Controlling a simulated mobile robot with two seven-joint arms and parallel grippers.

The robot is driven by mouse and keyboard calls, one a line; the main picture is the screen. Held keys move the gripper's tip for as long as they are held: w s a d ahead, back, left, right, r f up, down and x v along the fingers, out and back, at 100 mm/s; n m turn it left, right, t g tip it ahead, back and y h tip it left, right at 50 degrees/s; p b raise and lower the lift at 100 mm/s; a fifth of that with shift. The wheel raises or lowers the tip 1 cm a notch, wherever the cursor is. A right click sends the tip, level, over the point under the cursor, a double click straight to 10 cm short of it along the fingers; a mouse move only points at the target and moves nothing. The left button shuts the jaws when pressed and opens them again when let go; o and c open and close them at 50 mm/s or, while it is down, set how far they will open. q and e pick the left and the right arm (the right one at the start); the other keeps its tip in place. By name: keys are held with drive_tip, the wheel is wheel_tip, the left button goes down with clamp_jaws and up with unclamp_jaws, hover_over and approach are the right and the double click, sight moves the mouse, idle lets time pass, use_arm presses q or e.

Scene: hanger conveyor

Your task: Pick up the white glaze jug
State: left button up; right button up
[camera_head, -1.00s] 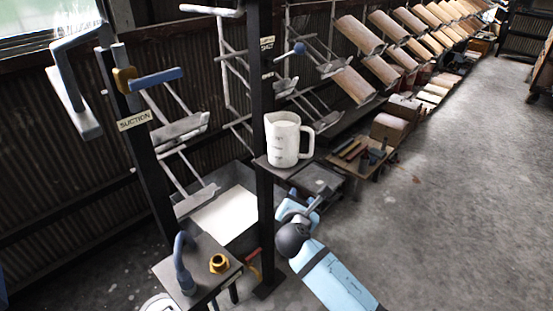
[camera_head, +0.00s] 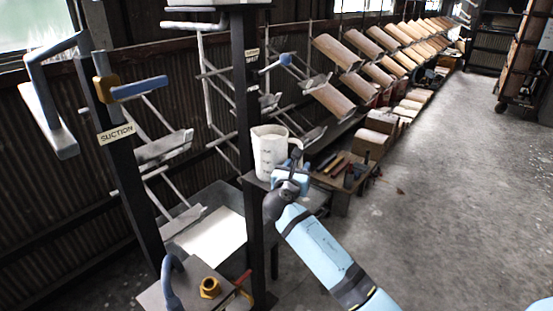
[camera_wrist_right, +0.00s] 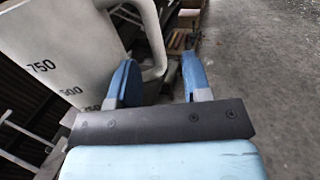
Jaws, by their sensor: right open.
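The white glaze jug (camera_head: 268,153) stands upright on a small dark shelf beside the black post in the head view. Its handle is on the right side, partly behind my right gripper (camera_head: 294,165). In the right wrist view the jug (camera_wrist_right: 62,62) is large at the left, with dark volume marks, and its handle curves down above the jaws. My right gripper (camera_wrist_right: 157,82) is open, with its blue fingers apart and nothing seen held between them. The handle is close to the left finger; I cannot tell whether they touch. My left gripper is not in view.
The black post (camera_head: 249,105) rises right beside the jug. A low table (camera_head: 341,183) with tools stands behind. A glaze tank (camera_head: 210,236) lies at the lower left, near a table with a brass fitting (camera_head: 210,287). The floor at the right (camera_head: 450,200) is clear.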

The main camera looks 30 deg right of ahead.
sight(300, 164)
drive_tip(key=x, duration=0.4)
drive_tip(key=shift+w+d+f, duration=0.2)
drive_tip(key=shift+w+f, duration=0.1)
drive_tip(key=shift+w, duration=0.05)
clamp_jaws()
idle(1.0)
drive_tip(key=shift+r, duration=0.2)
